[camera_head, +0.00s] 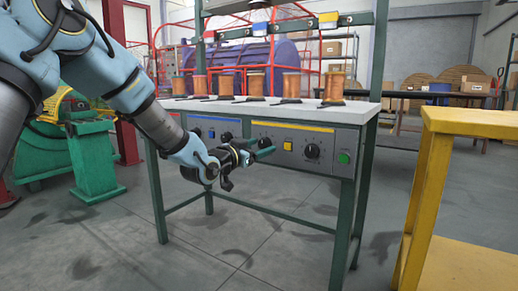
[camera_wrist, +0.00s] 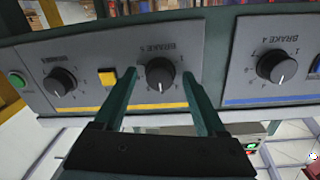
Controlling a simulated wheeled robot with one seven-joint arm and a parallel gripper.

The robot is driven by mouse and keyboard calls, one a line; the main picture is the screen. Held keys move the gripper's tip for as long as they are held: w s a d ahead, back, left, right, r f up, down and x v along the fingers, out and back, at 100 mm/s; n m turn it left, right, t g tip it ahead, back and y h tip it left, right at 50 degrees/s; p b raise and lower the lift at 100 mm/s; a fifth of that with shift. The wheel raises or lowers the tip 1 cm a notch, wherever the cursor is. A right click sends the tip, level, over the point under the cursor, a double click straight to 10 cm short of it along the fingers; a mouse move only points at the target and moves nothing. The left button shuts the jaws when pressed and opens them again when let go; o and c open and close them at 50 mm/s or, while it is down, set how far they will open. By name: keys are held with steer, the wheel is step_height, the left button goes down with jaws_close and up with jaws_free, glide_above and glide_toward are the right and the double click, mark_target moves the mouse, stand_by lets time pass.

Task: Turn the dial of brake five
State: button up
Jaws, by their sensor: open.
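The brake 5 dial (camera_wrist: 160,74) is a round black knob with a white pointer line, under an upside-down "BRAKE 5" label in the wrist view. It sits on a grey panel (camera_wrist: 83,98) with a yellow stripe. My gripper (camera_wrist: 159,86) is open. Its two green fingers show on either side of the dial in the picture, with no visible grip on it; the gap in depth is hard to tell. In the head view my gripper (camera_head: 264,149) is at the panel front and largely hides the dial.
A yellow button (camera_wrist: 107,77), another black dial (camera_wrist: 60,81) and a green button (camera_wrist: 18,80) share the panel. The brake 4 dial (camera_wrist: 277,66) is on the neighbouring blue-striped panel. Copper spools (camera_head: 334,87) stand on the bench above. A yellow stand (camera_head: 478,122) is at right.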

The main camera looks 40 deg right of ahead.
steer(key=shift+c, duration=0.3)
jaws_close()
steer(key=shift+n+p, duration=0.3)
steer(key=n+p, duration=0.3)
steer(key=n, duration=0.1)
steer(key=shift+n, duration=0.4)
steer(key=n+p, duration=0.3)
steer(key=n, duration=0.3)
steer(key=shift+n+p, duration=0.3)
steer(key=n+t+p, duration=0.1)
steer(key=n+p, duration=0.2)
steer(key=n, duration=0.3)
steer(key=shift+s+n, duration=0.1)
steer(key=shift+n, duration=0.2)
steer(key=n+p, duration=0.1)
steer(key=n, duration=0.5)
